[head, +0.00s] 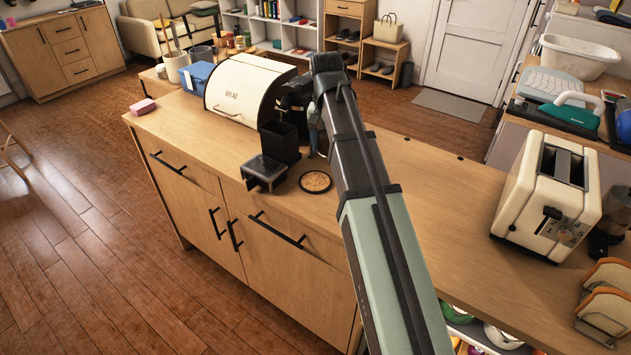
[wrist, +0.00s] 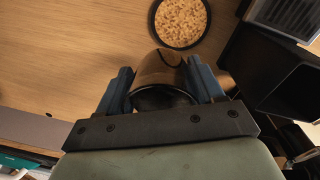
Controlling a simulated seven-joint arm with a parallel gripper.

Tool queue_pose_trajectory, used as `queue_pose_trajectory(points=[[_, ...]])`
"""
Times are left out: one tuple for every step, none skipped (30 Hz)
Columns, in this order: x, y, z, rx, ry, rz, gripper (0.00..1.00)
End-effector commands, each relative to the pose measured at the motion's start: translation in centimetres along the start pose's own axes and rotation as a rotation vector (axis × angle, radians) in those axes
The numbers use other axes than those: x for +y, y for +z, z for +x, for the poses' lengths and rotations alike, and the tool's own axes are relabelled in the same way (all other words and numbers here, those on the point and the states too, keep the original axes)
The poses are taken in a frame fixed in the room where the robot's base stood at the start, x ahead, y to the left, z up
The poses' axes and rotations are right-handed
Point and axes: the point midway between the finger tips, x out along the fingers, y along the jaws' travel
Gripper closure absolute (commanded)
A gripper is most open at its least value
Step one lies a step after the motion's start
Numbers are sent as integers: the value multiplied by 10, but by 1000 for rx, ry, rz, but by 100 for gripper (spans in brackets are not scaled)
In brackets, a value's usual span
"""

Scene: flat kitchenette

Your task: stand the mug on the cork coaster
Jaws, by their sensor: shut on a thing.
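The cork coaster (head: 315,181) lies flat on the wooden counter, a round speckled tan disc with a dark rim. In the wrist view the coaster (wrist: 181,22) is just beyond the mug, with nothing on it. The brown mug (wrist: 158,68) is between the two blue fingers of my gripper (wrist: 160,76), which is shut on it. The mug's dark inside faces the wrist camera. Its height above the counter is hard to judge. In the head view my arm hides the mug; part of a gripper finger (head: 313,118) shows behind the coaster.
A low black box (head: 264,173) and a tall black container (head: 279,143) stand close left of the coaster. The bread bin (head: 235,92) is behind them. A toaster (head: 535,200) stands far right. The counter between my arm and the toaster is mostly clear.

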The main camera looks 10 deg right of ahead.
Motion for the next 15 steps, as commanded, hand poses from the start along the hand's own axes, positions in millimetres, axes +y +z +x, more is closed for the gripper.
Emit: queue_pose_trajectory(points=[[2, -2, 0, 1, 0, -9, 73], [3, -2, 0, 1, 0, -14, 73], [4, -3, 0, 2, 0, -22, 73], [5, -4, 1, 2, 0, -28, 73], [6, -5, 1, 2, 0, -35, 73], [6, -5, 1, 3, 0, -42, 73], [3, -4, 1, 3, 0, -45, 73], [2, -3, 0, 4, 0, -47, 73], [0, -3, 0, 5, -1, -50, 73], [-2, -2, -1, 6, -1, -52, 73], [-4, -1, -2, 7, -1, -55, 73], [-6, -1, -3, 9, -2, -58, 73], [-8, 0, -4, 10, -2, -62, 73], [-10, 1, -5, 12, -3, -65, 73], [-13, 2, -7, 14, -4, -69, 73]])
